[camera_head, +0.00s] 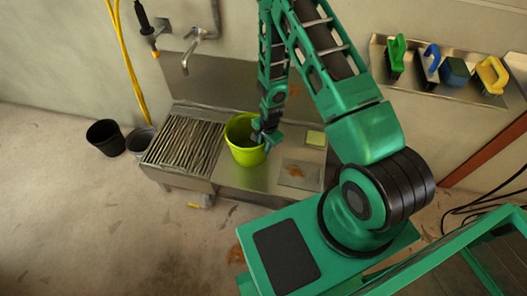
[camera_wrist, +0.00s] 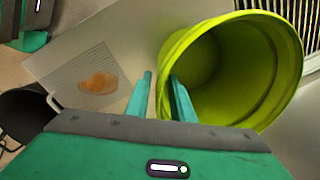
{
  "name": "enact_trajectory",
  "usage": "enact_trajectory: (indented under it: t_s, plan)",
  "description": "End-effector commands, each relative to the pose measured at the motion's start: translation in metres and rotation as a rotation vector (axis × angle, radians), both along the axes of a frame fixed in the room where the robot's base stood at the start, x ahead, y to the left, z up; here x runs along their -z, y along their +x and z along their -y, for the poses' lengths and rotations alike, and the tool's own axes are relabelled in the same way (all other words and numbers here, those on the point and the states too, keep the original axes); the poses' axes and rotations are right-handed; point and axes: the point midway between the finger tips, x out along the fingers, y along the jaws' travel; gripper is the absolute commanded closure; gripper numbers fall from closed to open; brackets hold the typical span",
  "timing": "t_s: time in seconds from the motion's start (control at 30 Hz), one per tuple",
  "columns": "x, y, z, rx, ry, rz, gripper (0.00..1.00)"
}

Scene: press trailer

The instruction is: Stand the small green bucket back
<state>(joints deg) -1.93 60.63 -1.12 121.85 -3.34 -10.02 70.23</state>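The small green bucket (camera_head: 240,143), yellow-green in colour, is on the metal bench (camera_head: 232,181), between the slatted grate and a square plate. Its mouth faces up and towards the camera in the head view; I cannot tell for sure how far it is tilted. My gripper (camera_head: 263,137) is at the bucket's right rim. In the wrist view the two fingertips (camera_wrist: 161,76) are apart, with the near rim edge between them or just beyond. A gap shows beside the left finger.
A slatted grate (camera_head: 184,146) covers the bench's left part. A black bucket (camera_head: 106,138) and a grey one (camera_head: 140,140) stand on the floor to the left. A tap (camera_head: 197,42) is above the bench. Brushes stand on a wall shelf (camera_head: 457,85) at the right.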

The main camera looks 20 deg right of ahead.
Motion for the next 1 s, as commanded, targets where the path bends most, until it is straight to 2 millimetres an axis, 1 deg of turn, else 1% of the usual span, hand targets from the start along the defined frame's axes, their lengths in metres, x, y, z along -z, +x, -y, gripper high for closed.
enact_trajectory:
  t_s: [0.03,0.1,0.3,0.5,0.77,0.83,0.87,0.93,0.97,1.0]
  plan:
    - [-0.011,0.000,0.000,0.000,0.000,0.003,0.79]
    - [-0.023,-0.002,0.001,0.000,0.000,0.003,0.79]
    - [-0.050,-0.005,0.002,0.000,0.000,0.002,0.79]
    - [-0.065,-0.008,0.003,-0.001,0.000,0.000,0.79]
    - [-0.070,-0.008,0.004,-0.004,-0.002,0.001,0.79]
    - [-0.078,-0.007,0.008,-0.013,-0.008,0.002,0.79]
    - [-0.083,-0.006,0.011,-0.020,-0.013,0.002,0.79]
    - [-0.102,-0.004,0.020,-0.043,-0.027,0.003,0.79]
    - [-0.111,-0.005,0.025,-0.056,-0.036,0.003,0.79]
    - [-0.126,-0.005,0.032,-0.076,-0.047,0.001,0.79]
